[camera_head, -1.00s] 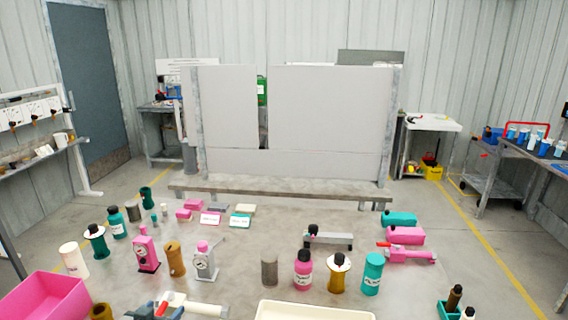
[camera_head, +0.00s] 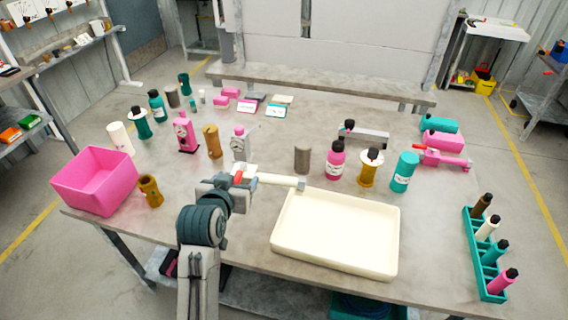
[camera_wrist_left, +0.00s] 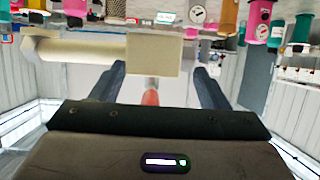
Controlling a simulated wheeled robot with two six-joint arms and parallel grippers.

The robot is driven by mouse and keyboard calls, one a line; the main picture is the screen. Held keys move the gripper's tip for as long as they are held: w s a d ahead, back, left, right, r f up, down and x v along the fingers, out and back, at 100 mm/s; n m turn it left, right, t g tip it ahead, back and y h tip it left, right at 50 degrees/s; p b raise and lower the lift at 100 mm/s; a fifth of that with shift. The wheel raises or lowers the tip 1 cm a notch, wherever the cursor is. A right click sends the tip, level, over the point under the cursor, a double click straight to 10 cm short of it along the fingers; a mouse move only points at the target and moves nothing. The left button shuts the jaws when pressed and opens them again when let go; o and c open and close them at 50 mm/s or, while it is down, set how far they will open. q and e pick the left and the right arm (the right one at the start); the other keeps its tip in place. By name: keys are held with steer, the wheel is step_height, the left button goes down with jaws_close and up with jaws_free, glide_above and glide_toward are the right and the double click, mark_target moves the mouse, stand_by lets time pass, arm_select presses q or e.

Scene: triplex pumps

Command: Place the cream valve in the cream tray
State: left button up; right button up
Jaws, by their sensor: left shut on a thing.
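The cream valve (camera_head: 272,179) is a pale pipe-like body with a red handle and a grey end. My left gripper (camera_head: 235,183) is shut on its blocky end, left of the tray. The pipe points right, and its grey end overlaps the tray's back left corner in the head view. In the left wrist view the valve (camera_wrist_left: 150,54) lies across the fingers (camera_wrist_left: 158,85), its pipe reaching left and red handle between them. The cream tray (camera_head: 335,264) is rectangular and empty, near the table's front edge. My right gripper is not in view.
A pink bin (camera_head: 95,180) and a brown-gold cup (camera_head: 151,190) stand left. Behind the tray are a grey-brown cylinder (camera_head: 302,159), a pink bottle (camera_head: 335,161), a gold part (camera_head: 369,168) and a teal bottle (camera_head: 405,172). A teal rack (camera_head: 478,255) holds several bottles at right.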

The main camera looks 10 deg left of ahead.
arm_select(q)
steer(key=w+a+f+h+b, duration=0.1)
steer(key=w+a+f+b, duration=0.1)
steer(key=w+a+f, duration=0.6)
steer(key=shift+m, duration=0.4)
steer(key=f, duration=0.6)
steer(key=s+d+f+p, duration=0.1)
steer(key=f, duration=0.2)
steer(key=shift+f, duration=0.6)
steer(key=shift+f, duration=0.1)
steer(key=o, duration=1.3)
